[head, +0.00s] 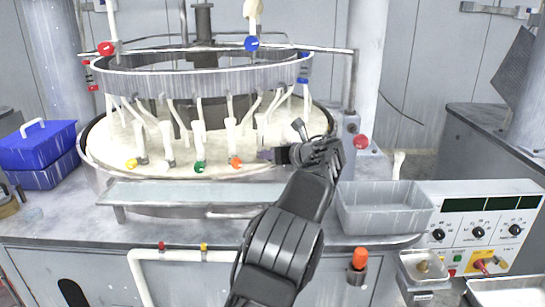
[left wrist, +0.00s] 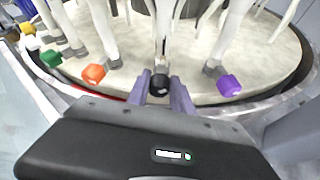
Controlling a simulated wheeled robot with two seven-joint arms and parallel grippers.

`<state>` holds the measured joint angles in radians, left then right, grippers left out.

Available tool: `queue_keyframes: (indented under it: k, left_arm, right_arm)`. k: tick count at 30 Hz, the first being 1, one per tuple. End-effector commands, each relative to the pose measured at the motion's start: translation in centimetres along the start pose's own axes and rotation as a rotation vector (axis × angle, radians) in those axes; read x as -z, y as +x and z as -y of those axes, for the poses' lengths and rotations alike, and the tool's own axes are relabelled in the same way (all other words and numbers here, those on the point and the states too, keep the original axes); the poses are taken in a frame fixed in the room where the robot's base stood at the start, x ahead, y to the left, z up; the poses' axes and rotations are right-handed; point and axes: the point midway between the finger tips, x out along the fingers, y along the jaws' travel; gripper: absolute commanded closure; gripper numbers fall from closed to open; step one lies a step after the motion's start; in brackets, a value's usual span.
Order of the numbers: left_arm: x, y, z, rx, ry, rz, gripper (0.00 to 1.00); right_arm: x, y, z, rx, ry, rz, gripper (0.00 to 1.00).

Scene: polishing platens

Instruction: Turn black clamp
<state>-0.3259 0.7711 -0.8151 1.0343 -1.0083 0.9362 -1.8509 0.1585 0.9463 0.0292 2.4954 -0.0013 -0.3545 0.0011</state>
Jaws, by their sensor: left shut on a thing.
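The black clamp (left wrist: 159,84) shows in the left wrist view at the foot of a white post on the platen's rim. My left gripper (left wrist: 160,92) has its two purple-grey fingers on either side of the clamp's round black knob, and it is shut on it. In the head view my left gripper (head: 268,155) reaches the front right rim of the round platen (head: 120,152) and hides the black clamp. My right gripper is in neither view.
In the left wrist view an orange clamp (left wrist: 94,73) sits left of the black one, a purple clamp (left wrist: 229,86) right. In the head view a green clamp (head: 200,167) is further left. A grey bin (head: 385,212) and control panel (head: 480,235) stand right of my arm.

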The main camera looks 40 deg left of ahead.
Motion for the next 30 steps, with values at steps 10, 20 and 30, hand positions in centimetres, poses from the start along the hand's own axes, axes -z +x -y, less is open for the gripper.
queue_keyframes:
  k: [10, 20, 30]
  left_arm:
    - [0.5, 0.2, -0.2, 0.089, -0.215, -0.001, 1.0]
    - [0.7, 0.3, -0.3, 0.194, -0.465, 0.0, 1.0]
    - [0.5, 0.2, -0.5, 0.255, -0.615, 0.0, 1.0]
  right_arm:
    - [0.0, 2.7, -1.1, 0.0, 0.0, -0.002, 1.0]
    - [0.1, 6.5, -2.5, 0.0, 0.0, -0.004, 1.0]
    - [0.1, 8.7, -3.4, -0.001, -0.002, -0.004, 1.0]
